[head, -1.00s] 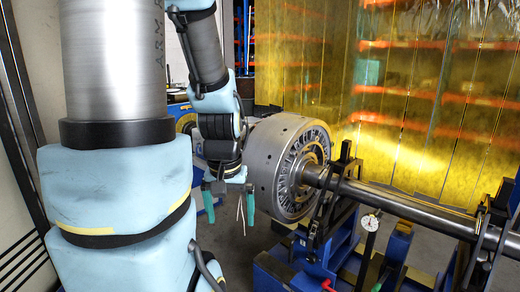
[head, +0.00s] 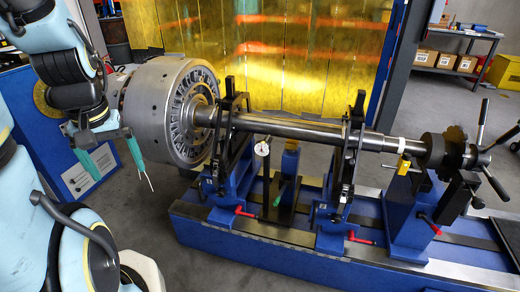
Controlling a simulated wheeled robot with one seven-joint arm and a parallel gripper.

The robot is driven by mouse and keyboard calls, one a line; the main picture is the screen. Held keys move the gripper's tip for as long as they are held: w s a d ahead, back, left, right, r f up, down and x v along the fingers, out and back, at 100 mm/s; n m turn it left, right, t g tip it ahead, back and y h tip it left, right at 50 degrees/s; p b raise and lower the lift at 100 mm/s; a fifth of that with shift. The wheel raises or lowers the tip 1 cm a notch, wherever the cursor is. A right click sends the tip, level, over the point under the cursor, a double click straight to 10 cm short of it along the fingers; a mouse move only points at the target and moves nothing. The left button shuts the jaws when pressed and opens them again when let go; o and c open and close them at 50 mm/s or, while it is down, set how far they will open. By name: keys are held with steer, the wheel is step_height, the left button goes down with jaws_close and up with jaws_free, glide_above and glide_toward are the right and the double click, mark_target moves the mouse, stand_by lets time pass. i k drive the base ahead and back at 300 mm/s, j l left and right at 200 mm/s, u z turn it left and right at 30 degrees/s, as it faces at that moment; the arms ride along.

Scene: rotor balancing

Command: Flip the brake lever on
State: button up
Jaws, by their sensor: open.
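I cannot tell which handle is the brake lever. Several small levers show in the head view: a red-handled lever (head: 245,212) on the left support, another red one (head: 360,238) on the middle support and a third (head: 431,225) on the right pedestal. A green-handled lever (head: 281,190) sits between the supports, and a yellow handle (head: 404,165) is by the shaft's right end. My gripper (head: 118,168) hangs at the left with its two green fingers apart, just left of and below the rotor drum (head: 165,105). It looks empty and is well away from all these levers.
The rotor shaft (head: 290,128) runs right across the supports to a hub with black-knobbed spokes (head: 480,155). A dial gauge (head: 262,149) stands near the left support. The blue machine bed (head: 290,262) spans the front.

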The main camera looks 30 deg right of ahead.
mark_target(419, 216)
steer(key=l+z, duration=0.15)
steer(key=z, duration=0.25)
steer(key=l+z, duration=0.15)
steer(key=z, duration=0.25)
steer(key=l+z, duration=0.15)
steer(key=z, duration=0.2)
